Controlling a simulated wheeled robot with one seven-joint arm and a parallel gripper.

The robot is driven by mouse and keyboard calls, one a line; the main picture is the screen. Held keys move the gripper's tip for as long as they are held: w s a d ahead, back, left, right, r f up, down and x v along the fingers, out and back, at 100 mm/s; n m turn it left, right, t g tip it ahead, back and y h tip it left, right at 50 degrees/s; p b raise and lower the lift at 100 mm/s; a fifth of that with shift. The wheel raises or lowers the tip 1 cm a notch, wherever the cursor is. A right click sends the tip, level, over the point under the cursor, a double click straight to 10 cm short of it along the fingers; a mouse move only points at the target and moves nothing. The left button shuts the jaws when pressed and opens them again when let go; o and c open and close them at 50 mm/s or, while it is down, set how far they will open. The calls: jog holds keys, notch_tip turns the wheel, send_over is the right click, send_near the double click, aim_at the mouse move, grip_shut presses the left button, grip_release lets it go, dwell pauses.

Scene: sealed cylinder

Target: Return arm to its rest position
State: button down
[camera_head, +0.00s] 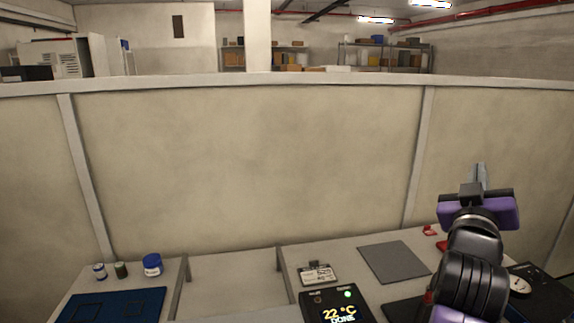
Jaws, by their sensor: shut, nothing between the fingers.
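My gripper (481,168) is at the right of the head view. It points up and away, raised above the right part of the bench in front of the beige partition. Its fingers are together and hold nothing. My arm, with black links and purple parts, rises from the lower right corner and hides some of the bench there. The gripper appears clear of the things on the bench.
A blue mat (118,307) lies at the left, with small jars and a blue-lidded jar (152,265) behind it. A black display box (338,308) reads 22 °C DONE. A grey pad (394,262) lies right of centre. The partition (250,170) stands behind the bench.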

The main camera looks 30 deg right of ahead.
jog(key=w+a+f+n+t+y, duration=0.1)
jog(key=a+f+n+t+y, duration=0.1)
jog(key=a+n+t+y, duration=0.55)
jog(key=w+a+f+n+t+y, duration=0.1)
jog(key=a+f+n+t+y, duration=0.3)
jog(key=a, duration=0.6)
jog(key=s+a+f+y, duration=0.3)
jog(key=a+f+y, duration=0.2)
jog(key=a+f, duration=0.15)
jog(key=s+a+f+m+g+y, duration=0.1)
jog(key=s+a+f+m+g, duration=0.1)
jog(key=s+a+f, duration=0.4)
jog(key=s+a+f+m+g+y, duration=0.1)
jog(key=s+a+f+g, duration=0.4)
jog(key=s+f, duration=0.8)
jog(key=s+m, duration=0.1)
jog(key=s, duration=0.5)
jog(key=shift+a+f, duration=0.25)
jog(key=shift+a, duration=0.15)
jog(key=shift+w, duration=0.1)
